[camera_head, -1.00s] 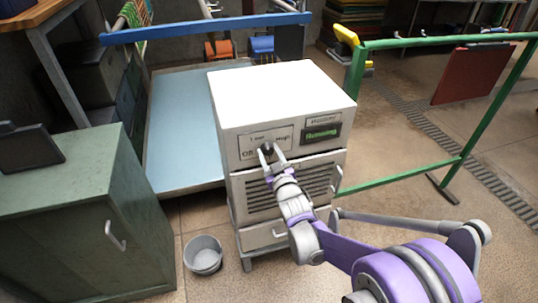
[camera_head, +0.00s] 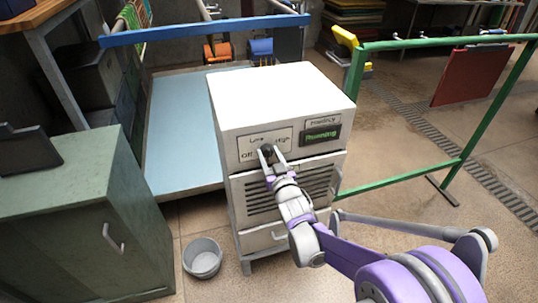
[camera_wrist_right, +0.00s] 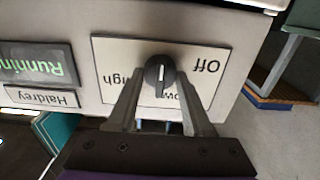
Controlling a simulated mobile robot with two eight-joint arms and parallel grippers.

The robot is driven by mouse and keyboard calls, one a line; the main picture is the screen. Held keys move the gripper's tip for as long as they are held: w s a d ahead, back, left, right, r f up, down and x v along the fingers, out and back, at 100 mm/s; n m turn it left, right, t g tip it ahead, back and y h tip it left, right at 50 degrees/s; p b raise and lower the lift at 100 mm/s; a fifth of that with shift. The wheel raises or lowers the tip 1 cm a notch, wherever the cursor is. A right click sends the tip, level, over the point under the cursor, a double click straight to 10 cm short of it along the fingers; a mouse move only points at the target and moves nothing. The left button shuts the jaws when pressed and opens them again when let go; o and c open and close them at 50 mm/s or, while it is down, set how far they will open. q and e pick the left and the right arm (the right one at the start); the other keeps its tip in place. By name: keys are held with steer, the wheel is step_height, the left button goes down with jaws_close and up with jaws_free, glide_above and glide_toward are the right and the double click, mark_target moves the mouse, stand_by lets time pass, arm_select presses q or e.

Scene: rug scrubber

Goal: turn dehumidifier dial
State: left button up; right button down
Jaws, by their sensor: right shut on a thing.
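The dehumidifier (camera_head: 286,85) is a white-topped cabinet with a slatted grille on its front. Its dark round dial (camera_head: 266,150) sits on a white panel marked Off, Low and High. My right gripper (camera_head: 272,154) reaches up to the dial from the front, and its fingers are shut on it. In the right wrist view, which is upside down, the dial (camera_wrist_right: 159,73) sits between the fingertips of the gripper (camera_wrist_right: 160,100). Its white pointer line points down towards the partly hidden Low label. The lit display (camera_head: 320,134) reads Running in green. My left gripper is out of view.
A green cabinet (camera_head: 85,215) stands at the left, with a grey bucket (camera_head: 203,257) on the floor between. A green rail frame (camera_head: 400,177) stands close on the right. A blue-topped platform (camera_head: 180,125) lies behind on the left.

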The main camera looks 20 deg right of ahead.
steer(key=shift+c, duration=1.6)
jaws_free()
steer(key=shift+s, duration=0.1)
steer(key=s, duration=1)
steer(key=shift+s+d, duration=0.2)
steer(key=shift+s, duration=0.15)
steer(key=s+g+p, duration=1)
steer(key=s+g, duration=0.2)
steer(key=s, duration=1.2)
steer(key=shift+s+r+g+h+p, duration=0.3)
